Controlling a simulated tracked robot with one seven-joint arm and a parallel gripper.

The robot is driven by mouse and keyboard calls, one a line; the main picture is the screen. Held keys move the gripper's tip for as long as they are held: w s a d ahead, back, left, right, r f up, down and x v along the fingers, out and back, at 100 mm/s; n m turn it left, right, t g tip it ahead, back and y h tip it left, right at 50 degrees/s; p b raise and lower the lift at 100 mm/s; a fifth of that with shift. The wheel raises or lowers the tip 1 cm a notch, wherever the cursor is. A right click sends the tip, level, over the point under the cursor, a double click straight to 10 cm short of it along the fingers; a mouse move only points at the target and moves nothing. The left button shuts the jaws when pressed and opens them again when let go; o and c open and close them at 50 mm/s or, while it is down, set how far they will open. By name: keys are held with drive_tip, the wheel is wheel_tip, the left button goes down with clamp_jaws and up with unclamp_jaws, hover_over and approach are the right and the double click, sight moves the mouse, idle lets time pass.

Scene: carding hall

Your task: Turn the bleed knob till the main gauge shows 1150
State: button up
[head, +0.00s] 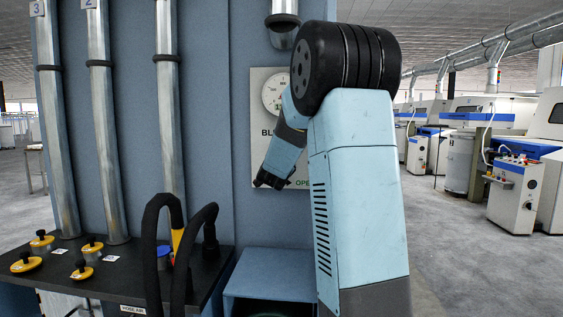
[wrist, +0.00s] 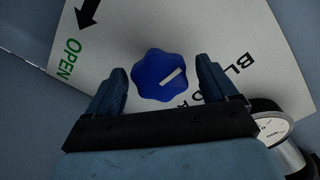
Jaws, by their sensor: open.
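The bleed knob (wrist: 160,76) is a blue lobed knob with a white pointer mark, on a pale plate (wrist: 205,40) lettered "OPEN" with a black arrow. In the wrist view my gripper (wrist: 160,80) is open, one finger on each side of the knob, with gaps showing; I cannot tell its depth relative to the knob. In the head view my gripper (head: 270,181) is in front of the lower plate and the knob is hidden. A round white gauge (head: 272,92) sits high on the plate, partly behind my arm. A gauge (wrist: 270,130) also shows in the wrist view; its reading is illegible.
Numbered metal pipes (head: 112,150) run down the blue wall at left to a black bench (head: 120,270) with yellow-and-black knobs and black hoses (head: 205,225). A blue box (head: 268,283) stands below the plate. Machines (head: 515,190) stand at right beyond open floor.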

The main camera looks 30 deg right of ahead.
drive_tip(key=shift+w+d, duration=0.25)
drive_tip(key=shift+w, duration=0.15)
drive_tip(key=c, duration=1)
drive_tip(key=shift+n, duration=2.8)
drive_tip(key=o, duration=1)
